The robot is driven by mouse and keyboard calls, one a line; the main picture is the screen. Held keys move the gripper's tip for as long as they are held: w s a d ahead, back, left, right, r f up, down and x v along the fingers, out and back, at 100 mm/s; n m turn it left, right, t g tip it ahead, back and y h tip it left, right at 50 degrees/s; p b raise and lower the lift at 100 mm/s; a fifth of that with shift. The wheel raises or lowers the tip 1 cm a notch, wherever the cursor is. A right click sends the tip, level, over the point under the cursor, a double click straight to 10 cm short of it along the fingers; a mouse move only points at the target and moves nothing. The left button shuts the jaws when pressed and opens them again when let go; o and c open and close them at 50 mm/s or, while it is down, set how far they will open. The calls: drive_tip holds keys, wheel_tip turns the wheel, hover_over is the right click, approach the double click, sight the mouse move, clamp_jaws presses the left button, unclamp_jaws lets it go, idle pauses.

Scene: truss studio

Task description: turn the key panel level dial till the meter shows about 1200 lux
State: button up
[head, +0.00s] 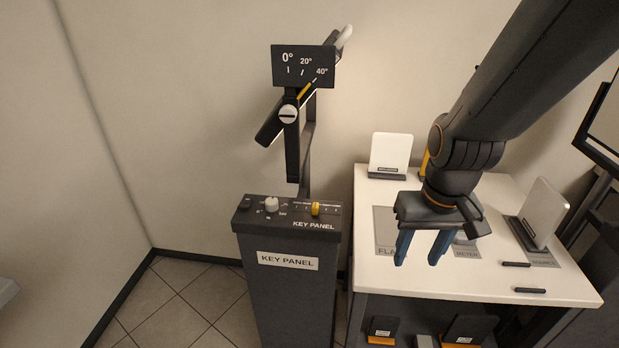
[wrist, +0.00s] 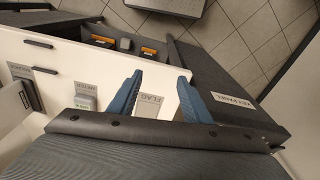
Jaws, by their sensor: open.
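The key panel (head: 290,262) is a dark pedestal at the centre, labelled KEY PANEL. Its sloped top carries a white round dial (head: 272,204) with marks around it and a yellow slider knob (head: 315,208) on a scale. My gripper (head: 422,247), with blue fingers, is open and empty over the white table, to the right of the panel and apart from it. The meter (wrist: 85,102) is a small light device on the table by its METER label; its reading is too small to tell. My gripper mostly hides it in the head view.
The white table (head: 570,285) holds white upright plates (head: 391,152) (head: 543,212), a FLAG mat (head: 384,228) and two dark handles. Above the panel stands a tilt arm with an angle sign (head: 304,66). Orange-marked items (head: 382,330) sit below the table. Floor left of the panel is clear.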

sight(272, 201)
drive_tip(key=w+a+r+n+b, duration=0.1)
drive_tip(key=w+a+n, duration=0.1)
drive_tip(key=w+a, duration=0.2)
drive_tip(key=w+a+r+n+t+y+b, duration=0.1)
drive_tip(key=w+a+n, duration=0.1)
drive_tip(key=w+a, duration=0.3)
drive_tip(key=w+a+r+n+y+b, duration=0.1)
drive_tip(key=w+a, duration=0.4)
drive_tip(key=a, duration=0.5)
drive_tip(key=shift+a+r+n+t+b, duration=0.15)
drive_tip(key=shift+r+n+t+b, duration=0.25)
drive_tip(key=shift+n, duration=0.5)
drive_tip(key=w+a+r+n+y+b, duration=0.1)
drive_tip(key=w+a+r+n, duration=0.15)
drive_tip(key=a, duration=0.65)
drive_tip(key=shift+s+p+x, duration=0.2)
drive_tip(key=shift+s+x, duration=0.05)
drive_tip(key=shift+x, duration=1.6)
drive_tip(key=shift+s+p+x, duration=0.2)
drive_tip(key=shift+x, duration=1.7)
drive_tip(key=shift+f, duration=0.1)
drive_tip(key=c, duration=1)
